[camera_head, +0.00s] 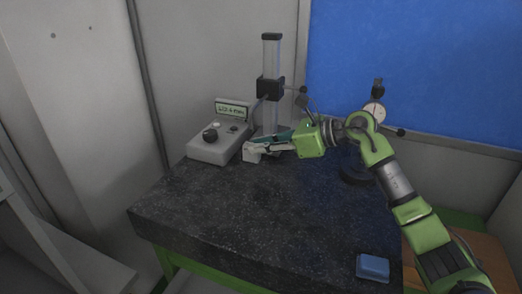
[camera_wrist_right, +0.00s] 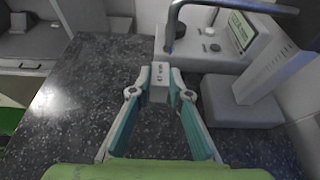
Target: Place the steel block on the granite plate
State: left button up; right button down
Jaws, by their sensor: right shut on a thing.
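The steel block (camera_wrist_right: 159,82) is a small light grey block with dark markings on one face. My right gripper (camera_wrist_right: 160,92) is shut on it, with one finger on each side. In the head view my right gripper (camera_head: 260,149) reaches in from the right, over the back of the granite plate, and the block (camera_head: 252,154) is at its fingertips. The granite plate (camera_head: 220,215) is a thick dark speckled slab; it also fills much of the wrist view (camera_wrist_right: 85,100). I cannot tell whether the block touches the plate or hangs above it. My left gripper is not in view.
A grey control box (camera_head: 215,146) with a knob and small display stands at the plate's back left. A measuring stand with a column (camera_head: 271,110) is beside it. A dial gauge (camera_head: 374,112) stands at back right, and a blue block (camera_head: 372,267) at front right. The plate's front left is clear.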

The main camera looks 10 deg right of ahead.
aim_at(260, 156)
jog(key=shift+w+f, duration=0.35)
jog(key=shift+w, duration=0.05)
notch_tip(260, 156, down, 2)
jog(key=shift+p, duration=1.1)
jog(key=shift+f, duration=0.55)
jog(key=shift+f, duration=0.1)
jog(key=c, duration=2.3)
grip_release()
jog(key=shift+f, duration=0.2)
jog(key=o, duration=0.4)
jog(key=shift+r, duration=0.1)
jog(key=shift+r, duration=0.1)
